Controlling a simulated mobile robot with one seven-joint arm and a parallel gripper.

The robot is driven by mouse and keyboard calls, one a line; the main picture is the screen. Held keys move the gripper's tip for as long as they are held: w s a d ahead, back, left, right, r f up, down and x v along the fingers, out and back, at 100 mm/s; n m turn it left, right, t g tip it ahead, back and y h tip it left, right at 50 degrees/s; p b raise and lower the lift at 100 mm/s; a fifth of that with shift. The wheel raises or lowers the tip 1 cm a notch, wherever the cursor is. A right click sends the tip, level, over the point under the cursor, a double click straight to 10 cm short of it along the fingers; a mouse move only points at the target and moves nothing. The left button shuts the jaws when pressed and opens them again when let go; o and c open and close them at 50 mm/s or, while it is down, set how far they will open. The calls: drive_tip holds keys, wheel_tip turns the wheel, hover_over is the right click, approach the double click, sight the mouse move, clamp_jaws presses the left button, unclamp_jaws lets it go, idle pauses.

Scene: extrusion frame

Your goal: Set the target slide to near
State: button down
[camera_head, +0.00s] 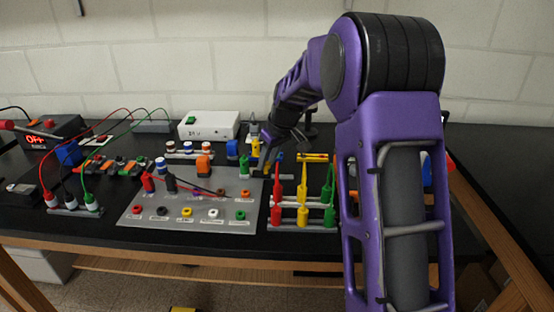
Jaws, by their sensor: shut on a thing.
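My gripper (266,167) reaches down at the middle of the bench, just beyond the back right corner of the grey board (190,232). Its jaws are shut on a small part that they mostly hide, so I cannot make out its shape. A yellow block (255,146) and a green block (244,166) stand close to its left. I cannot tell for certain which piece is the target slide, or where it sits along its travel.
Red, yellow and green upright handles (303,190) stand right of the board. Coloured sockets and two plugs sit on the board. A white box (209,125) is behind, and a power supply (52,132) with cables is at left. My arm hides much of the right side.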

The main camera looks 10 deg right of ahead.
drive_tip(key=c, duration=0.6)
unclamp_jaws()
drive_tip(key=shift+d+r, duration=0.1)
drive_tip(key=p+v, duration=0.2)
drive_tip(key=v, duration=1.5)
drive_tip(key=shift+s, duration=0.15)
